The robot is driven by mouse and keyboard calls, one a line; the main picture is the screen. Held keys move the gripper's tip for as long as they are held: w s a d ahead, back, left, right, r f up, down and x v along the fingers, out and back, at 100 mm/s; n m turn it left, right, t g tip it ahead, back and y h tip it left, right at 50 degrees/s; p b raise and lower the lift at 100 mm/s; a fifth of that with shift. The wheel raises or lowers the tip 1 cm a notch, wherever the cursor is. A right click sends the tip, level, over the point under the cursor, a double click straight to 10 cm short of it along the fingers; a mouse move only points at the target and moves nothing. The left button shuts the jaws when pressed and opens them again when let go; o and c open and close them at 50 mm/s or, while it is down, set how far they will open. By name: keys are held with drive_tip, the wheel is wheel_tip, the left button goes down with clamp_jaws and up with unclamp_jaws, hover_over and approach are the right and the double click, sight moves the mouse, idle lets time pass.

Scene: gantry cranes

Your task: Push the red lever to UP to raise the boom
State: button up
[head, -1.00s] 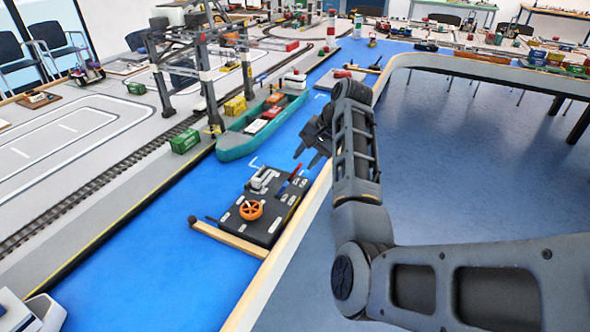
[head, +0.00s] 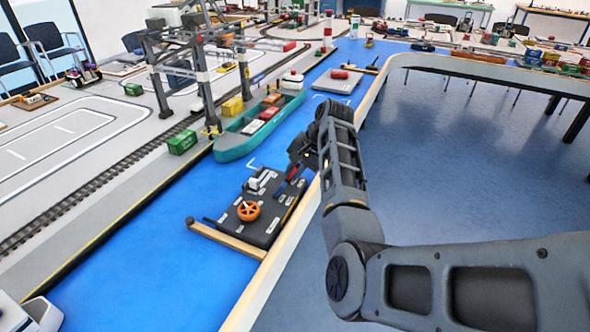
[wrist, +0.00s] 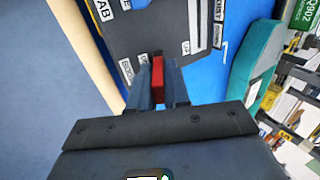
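The black control panel (head: 258,212) lies on the blue surface near the table's edge. It carries an orange wheel (head: 248,211), a grey-white handle (head: 258,181), white labels and a red lever. In the wrist view the red lever (wrist: 157,73) stands between the two fingers of my gripper (wrist: 158,84) and fills the narrow gap. The fingers look shut on it. In the head view my gripper (head: 297,167) is at the panel's far right corner and hides most of the lever. The lever's base and its UP label cannot be made out.
A wooden bar (head: 228,241) runs along the panel's near side. A teal ship (head: 232,146) lies beyond the panel, beside a grey gantry crane (head: 203,85). The blue surface left of the panel is clear.

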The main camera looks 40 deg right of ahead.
clamp_jaws()
